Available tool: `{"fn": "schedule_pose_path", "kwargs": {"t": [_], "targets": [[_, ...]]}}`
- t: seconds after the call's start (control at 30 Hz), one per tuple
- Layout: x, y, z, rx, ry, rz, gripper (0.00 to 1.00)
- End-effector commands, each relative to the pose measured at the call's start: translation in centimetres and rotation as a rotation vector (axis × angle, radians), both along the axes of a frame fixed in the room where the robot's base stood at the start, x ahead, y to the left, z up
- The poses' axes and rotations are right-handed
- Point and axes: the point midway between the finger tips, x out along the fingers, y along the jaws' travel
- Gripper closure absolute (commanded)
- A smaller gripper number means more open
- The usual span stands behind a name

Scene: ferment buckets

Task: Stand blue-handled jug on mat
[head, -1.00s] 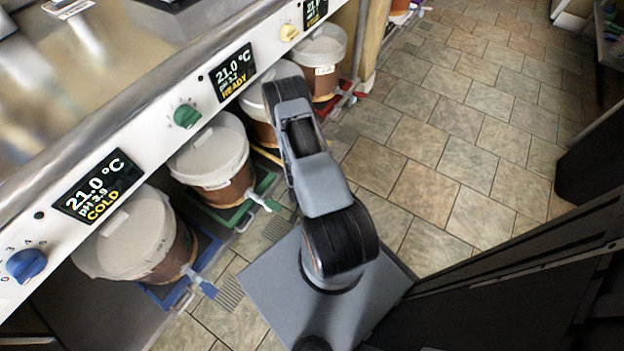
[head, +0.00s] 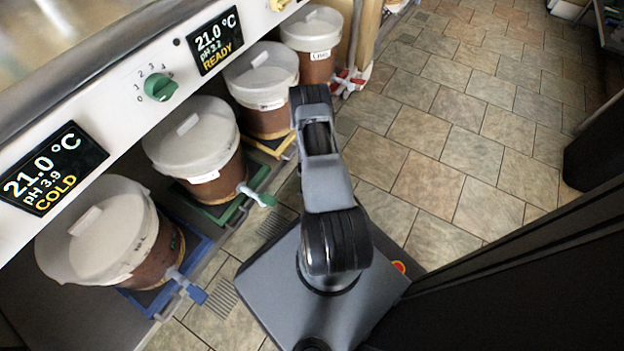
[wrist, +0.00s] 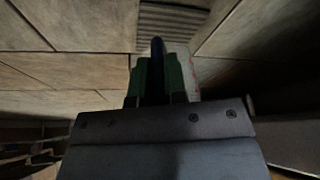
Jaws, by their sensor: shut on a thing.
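My gripper (wrist: 159,80) has green fingers, shut on a dark blue upright handle (wrist: 157,58) in the wrist view. A pale, whitish part of the blue-handled jug (wrist: 196,68) shows to the right of the fingers; the rest is hidden behind them and the wrist. The jug appears held over the floor near a ribbed grate. In the head view my arm reaches away from me, and its end and the jug cannot be made out. I cannot make out a mat in either view.
Lidded buckets stand under the counter at left: on a blue tray (head: 202,247), a green tray (head: 258,172) and a yellow tray (head: 285,146), with another farther back. Taps (head: 188,287) stick out towards the aisle. Tiled floor (head: 460,130) is clear ahead. Dark cabinets (head: 500,290) stand at right.

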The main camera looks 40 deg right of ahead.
Motion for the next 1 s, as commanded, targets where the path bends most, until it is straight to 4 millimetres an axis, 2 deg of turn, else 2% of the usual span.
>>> {"fn": "schedule_pose_path", "kwargs": {"t": [0.17, 0.47, 0.87, 0.9, 1.0], "targets": [[0.2, -0.4, -0.6, -0.001, -0.001, -0.001, 1.00], [0.5, -0.8, -4.2, 0.000, 0.000, 0.001, 1.00], [0.5, -0.8, -4.4, 0.000, 0.000, 0.000, 1.00], [0.5, -0.8, -4.4, 0.000, 0.000, 0.000, 0.85], [0.5, -0.8, -4.4, 0.000, 0.000, 0.000, 0.76]]}}
